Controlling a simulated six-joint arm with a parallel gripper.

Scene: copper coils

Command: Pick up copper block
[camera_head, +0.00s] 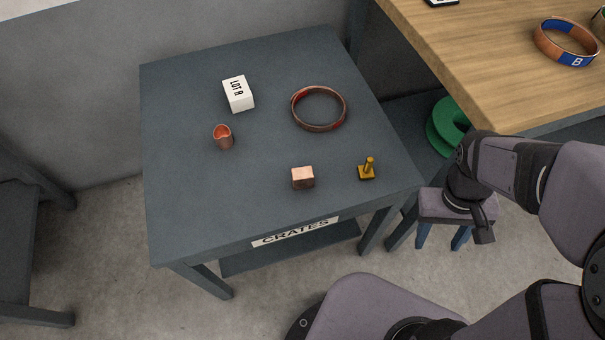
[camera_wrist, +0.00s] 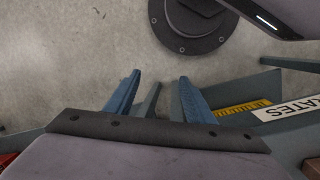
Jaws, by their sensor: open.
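The copper block (camera_head: 303,179) is a small cube on the dark grey table (camera_head: 190,205), near its front edge and above the CRATES label. My gripper (camera_head: 442,241) is off the table's right front corner, pointing down, to the right of the block and well apart from it. Its two blue fingers are spread with nothing between them.
A yellow peg on a square base (camera_head: 367,170) stands right of the block. A copper ring (camera_head: 344,112), a copper cup (camera_head: 224,140) and a white LOT R block (camera_head: 240,98) sit farther back. A wooden table (camera_head: 480,75) stands at the right, with a green spool (camera_head: 440,128) below it.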

